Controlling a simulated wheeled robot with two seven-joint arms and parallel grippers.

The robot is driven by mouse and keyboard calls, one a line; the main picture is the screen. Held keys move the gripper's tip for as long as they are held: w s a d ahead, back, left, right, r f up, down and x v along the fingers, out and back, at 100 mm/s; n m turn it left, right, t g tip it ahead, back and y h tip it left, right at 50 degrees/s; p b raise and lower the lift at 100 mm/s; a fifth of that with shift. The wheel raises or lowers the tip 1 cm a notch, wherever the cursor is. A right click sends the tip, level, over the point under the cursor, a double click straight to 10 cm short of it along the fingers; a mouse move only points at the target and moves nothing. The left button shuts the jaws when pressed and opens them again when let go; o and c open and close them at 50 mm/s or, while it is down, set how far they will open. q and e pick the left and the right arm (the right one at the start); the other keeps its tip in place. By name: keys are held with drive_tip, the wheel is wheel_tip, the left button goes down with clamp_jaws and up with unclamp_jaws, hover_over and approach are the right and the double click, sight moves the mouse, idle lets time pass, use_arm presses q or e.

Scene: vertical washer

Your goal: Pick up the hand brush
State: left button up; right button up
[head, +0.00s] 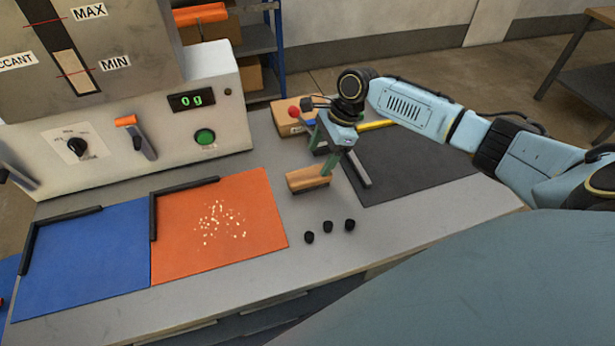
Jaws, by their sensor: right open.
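The hand brush (308,180), a short light-wood block, lies on the grey worktop just right of the orange mat. Its bristles are not clear to see. My right gripper (347,180) points down at the brush's right end with its fingers spread apart. The left finger overlaps the right end of the brush in the picture; I cannot tell whether it touches. The other finger is to the right, near the black mat's edge. My left gripper is not in view.
Pale crumbs (222,220) lie on the orange mat (265,235), beside a blue mat (85,270). Several small black caps (328,227) stand in front of the brush.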

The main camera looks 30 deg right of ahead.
sight(311, 173)
drive_tip(key=shift+x, duration=0.8)
drive_tip(key=shift+w+a+f, duration=0.15)
drive_tip(key=shift+f, duration=0.15)
drive_tip(key=shift+x, duration=1.25)
drive_tip(key=shift+b+x, duration=0.4)
drive_tip(key=shift+x, duration=0.8)
drive_tip(key=shift+a+f, duration=0.2)
drive_tip(key=shift+a, duration=0.1)
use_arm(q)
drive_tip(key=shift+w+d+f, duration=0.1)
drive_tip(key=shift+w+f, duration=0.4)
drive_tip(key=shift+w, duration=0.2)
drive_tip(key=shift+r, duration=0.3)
use_arm(e)
drive_tip(key=shift+f, duration=0.15)
drive_tip(key=c, duration=1.1)
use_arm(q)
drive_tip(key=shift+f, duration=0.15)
